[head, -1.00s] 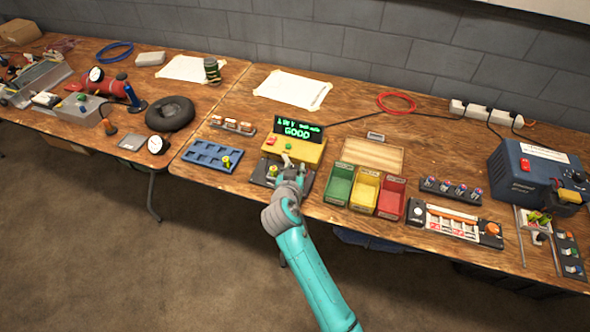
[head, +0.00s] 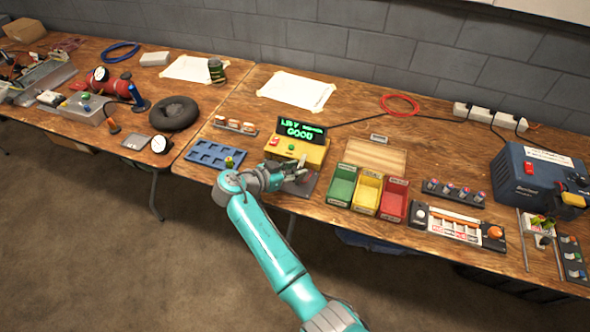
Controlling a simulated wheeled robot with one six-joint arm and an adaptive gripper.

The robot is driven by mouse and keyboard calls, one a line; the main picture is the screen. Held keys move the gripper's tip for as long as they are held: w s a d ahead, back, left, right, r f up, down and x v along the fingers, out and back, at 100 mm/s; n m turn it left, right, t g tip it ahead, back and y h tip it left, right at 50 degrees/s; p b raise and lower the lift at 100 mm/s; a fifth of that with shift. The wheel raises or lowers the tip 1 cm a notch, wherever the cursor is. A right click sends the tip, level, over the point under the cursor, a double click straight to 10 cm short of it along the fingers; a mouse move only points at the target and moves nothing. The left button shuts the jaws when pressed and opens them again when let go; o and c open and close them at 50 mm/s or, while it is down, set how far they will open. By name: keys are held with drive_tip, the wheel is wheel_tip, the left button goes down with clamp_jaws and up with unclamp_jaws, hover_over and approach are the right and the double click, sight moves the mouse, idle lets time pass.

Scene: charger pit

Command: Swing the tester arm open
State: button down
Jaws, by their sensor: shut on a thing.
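The yellow tester (head: 297,150) stands on the bench with a dark screen (head: 299,128) showing green text that includes "GOOD". A dark base plate (head: 307,187) lies in front of it. My gripper (head: 300,175) is low over this plate, fingers pointing right, shut on a small part there that I take to be the tester arm. The arm is mostly hidden by the fingers, so its exact angle cannot be told. My wrist covers the left part of the plate.
A blue tray (head: 213,155) with a yellow-green piece (head: 229,162) is left, close to my wrist. Green (head: 342,186), yellow (head: 367,193) and red (head: 394,201) bins stand just right of the plate. A wooden board (head: 375,155) lies behind them.

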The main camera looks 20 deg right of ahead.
drive_tip(key=shift+f+m+g, duration=0.15)
drive_tip(key=shift+m+g, duration=0.15)
drive_tip(key=c, duration=0.8)
unclamp_jaws()
drive_tip(key=shift+o, duration=0.2)
drive_tip(key=shift+a, duration=0.15)
drive_tip(key=shift+s+a+r, duration=0.1)
drive_tip(key=shift+a+r, duration=0.15)
drive_tip(key=v, duration=1.1)
drive_tip(key=shift+s+a, duration=0.1)
drive_tip(key=shift+a, duration=0.05)
